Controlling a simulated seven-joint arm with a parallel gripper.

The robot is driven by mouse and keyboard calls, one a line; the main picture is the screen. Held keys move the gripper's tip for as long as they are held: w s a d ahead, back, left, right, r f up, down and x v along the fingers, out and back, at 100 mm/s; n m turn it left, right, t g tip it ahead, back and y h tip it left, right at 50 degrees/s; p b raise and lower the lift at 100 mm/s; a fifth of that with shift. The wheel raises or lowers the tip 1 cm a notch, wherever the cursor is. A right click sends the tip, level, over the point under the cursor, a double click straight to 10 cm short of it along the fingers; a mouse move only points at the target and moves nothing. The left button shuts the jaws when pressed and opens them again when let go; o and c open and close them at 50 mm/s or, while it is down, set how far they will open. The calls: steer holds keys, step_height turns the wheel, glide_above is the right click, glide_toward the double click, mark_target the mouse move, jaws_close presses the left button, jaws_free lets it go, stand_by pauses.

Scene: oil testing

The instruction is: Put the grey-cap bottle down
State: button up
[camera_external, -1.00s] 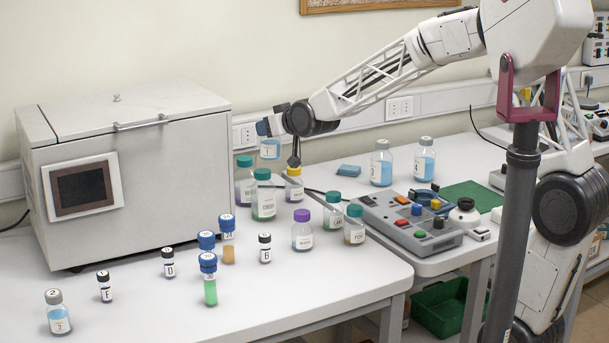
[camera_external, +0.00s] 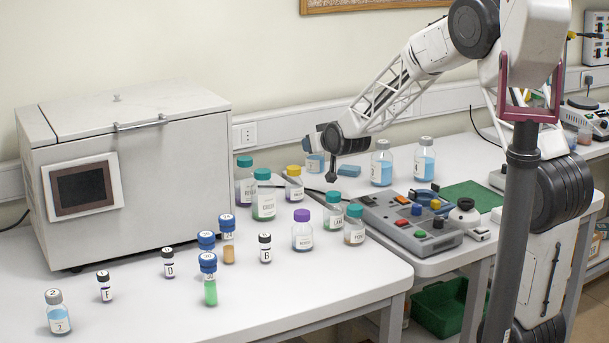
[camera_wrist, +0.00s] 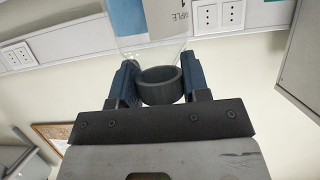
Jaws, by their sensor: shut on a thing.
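My gripper (camera_external: 314,141) is shut on the grey cap (camera_wrist: 160,86) of a clear bottle with blue liquid (camera_external: 314,164). In the wrist view its blue fingers (camera_wrist: 160,82) sit on both sides of the cap, and part of the labelled glass body shows beyond it. In the external view the bottle hangs upright below the gripper, behind and right of a yellow-cap bottle (camera_external: 293,186). I cannot tell whether its base touches the table. Two similar grey-cap bottles stand to its right, one nearer (camera_external: 382,167) and one farther (camera_external: 424,161). Another, marked 2 (camera_external: 57,313), stands at the front left.
Teal-cap bottles (camera_external: 264,198) and a purple-cap bottle (camera_external: 303,235) stand nearby. The grey cabinet (camera_external: 165,195) fills the left. The front table (camera_external: 150,325) has bare surface.

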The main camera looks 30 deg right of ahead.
steer(key=shift+w+d+r+m+h, duration=0.4)
steer(key=shift+w+r+h, duration=0.1)
steer(key=shift+w+r, duration=0.15)
steer(key=d+r+m+g+h, duration=0.3)
steer(key=d+m+g+h, duration=0.1)
steer(key=d+m+h, duration=0.6)
steer(key=s+d+f+m+g+h, duration=0.2)
steer(key=s+d+f+m+g, duration=0.1)
steer(key=g, duration=0.3)
steer(key=shift+s+d+f+m+g, duration=0.3)
steer(key=shift+s+d+f+m, duration=0.05)
steer(key=shift+s+d+m, duration=0.5)
steer(key=shift+f, duration=0.15)
steer(key=shift+f, duration=2.4)
steer(key=shift+f, duration=2.5)
